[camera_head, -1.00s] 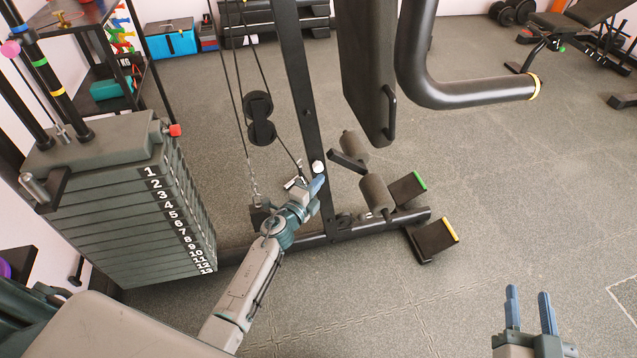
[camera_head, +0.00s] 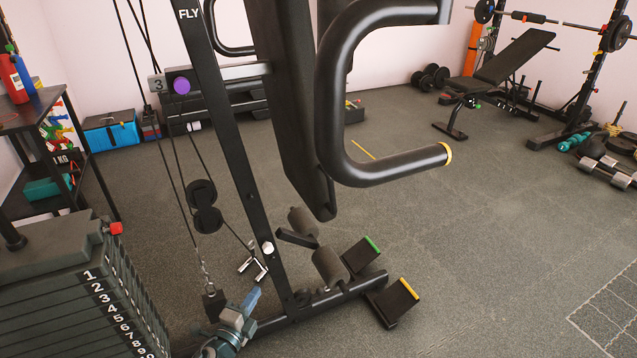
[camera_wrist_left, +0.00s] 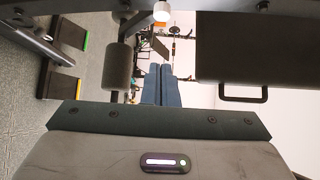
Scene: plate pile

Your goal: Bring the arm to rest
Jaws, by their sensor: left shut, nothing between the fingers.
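My left gripper (camera_head: 252,296) is at the bottom of the head view, left of the middle, in front of the foot of the black machine frame (camera_head: 240,150). Its blue fingers are together and hold nothing. The shut fingers (camera_wrist_left: 161,86) also show in the left wrist view, pointing away from the wrist. I cannot tell from the head view whether the gripper touches the machine. My right gripper is out of the frames.
The numbered weight stack (camera_head: 85,305) stands at the lower left. Foam rollers (camera_head: 330,267) and footplates (camera_head: 392,302) are right of the gripper. A curved black handle arm (camera_head: 335,110) hangs above. Open floor (camera_head: 480,240) lies to the right.

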